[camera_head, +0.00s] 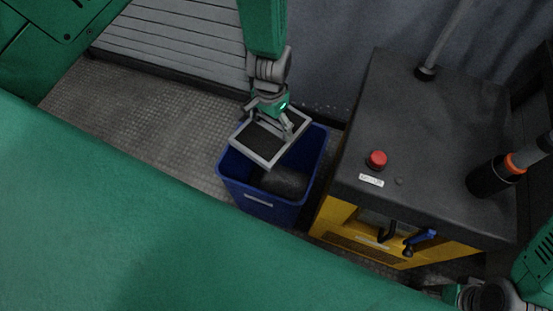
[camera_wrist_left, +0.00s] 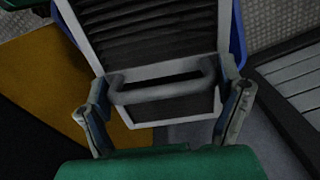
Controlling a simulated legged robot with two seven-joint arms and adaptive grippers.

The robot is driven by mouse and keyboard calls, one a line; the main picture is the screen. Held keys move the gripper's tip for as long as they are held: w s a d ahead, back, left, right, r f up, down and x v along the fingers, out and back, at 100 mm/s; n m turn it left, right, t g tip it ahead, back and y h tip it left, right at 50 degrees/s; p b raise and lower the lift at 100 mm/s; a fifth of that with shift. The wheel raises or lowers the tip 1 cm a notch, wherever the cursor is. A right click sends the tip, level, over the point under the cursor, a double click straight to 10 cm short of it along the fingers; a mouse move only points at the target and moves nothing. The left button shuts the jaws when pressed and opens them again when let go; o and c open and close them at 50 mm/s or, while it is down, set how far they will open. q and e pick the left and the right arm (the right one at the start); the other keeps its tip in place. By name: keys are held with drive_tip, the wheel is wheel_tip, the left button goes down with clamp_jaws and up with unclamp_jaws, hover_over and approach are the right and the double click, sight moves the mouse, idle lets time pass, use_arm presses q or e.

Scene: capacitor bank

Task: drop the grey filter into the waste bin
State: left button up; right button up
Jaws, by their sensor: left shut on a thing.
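My left gripper (camera_head: 272,110) is shut on the grey filter (camera_head: 258,143), a flat panel with a light grey frame and a dark inside. The filter hangs over the open top of the blue waste bin (camera_head: 262,205), tilted a little. In the left wrist view the fingers (camera_wrist_left: 165,105) are at both ends of the handle (camera_wrist_left: 162,88) on the filter (camera_wrist_left: 150,35), and a strip of the bin's blue rim (camera_wrist_left: 237,38) shows behind it. A dark rounded thing (camera_head: 285,182) lies in the bin. My right gripper (camera_head: 485,296) is only partly seen at the lower right corner.
A yellow cabinet with a dark top (camera_head: 440,130) stands close to the right of the bin. It bears a red button (camera_head: 377,159), a blue-handled lever (camera_head: 420,237) and a dark cylinder with an orange band (camera_head: 495,175). Bare textured floor (camera_head: 150,110) lies left of the bin.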

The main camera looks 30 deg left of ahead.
use_arm(q)
wheel_tip(320, 180, down, 2)
drive_tip(key=shift+f+b, duration=0.15)
drive_tip(key=shift+b, duration=0.75)
drive_tip(key=a+f+b, duration=0.2)
drive_tip(key=f+b, duration=0.1)
drive_tip(key=shift+a+f, duration=0.1)
drive_tip(key=shift+f, duration=0.2)
drive_tip(key=shift+d+r, duration=0.25)
drive_tip(key=shift+d, duration=0.5)
drive_tip(key=o, duration=1.2)
drive_tip(key=shift+d, duration=0.15)
drive_tip(key=shift+c, duration=0.2)
drive_tip(key=shift+a+f, duration=0.1)
drive_tip(key=shift+a, duration=0.55)
drive_tip(key=r, duration=0.7)
drive_tip(key=d+r, duration=0.1)
drive_tip(key=r, duration=0.3)
drive_tip(key=shift+d, duration=0.1)
drive_tip(key=shift+a+r, duration=0.45)
drive_tip(key=shift+d+r, duration=0.1)
drive_tip(key=shift+d, duration=0.35)
use_arm(e)
drive_tip(key=shift+a+f, duration=0.1)
drive_tip(key=shift+f, duration=2.55)
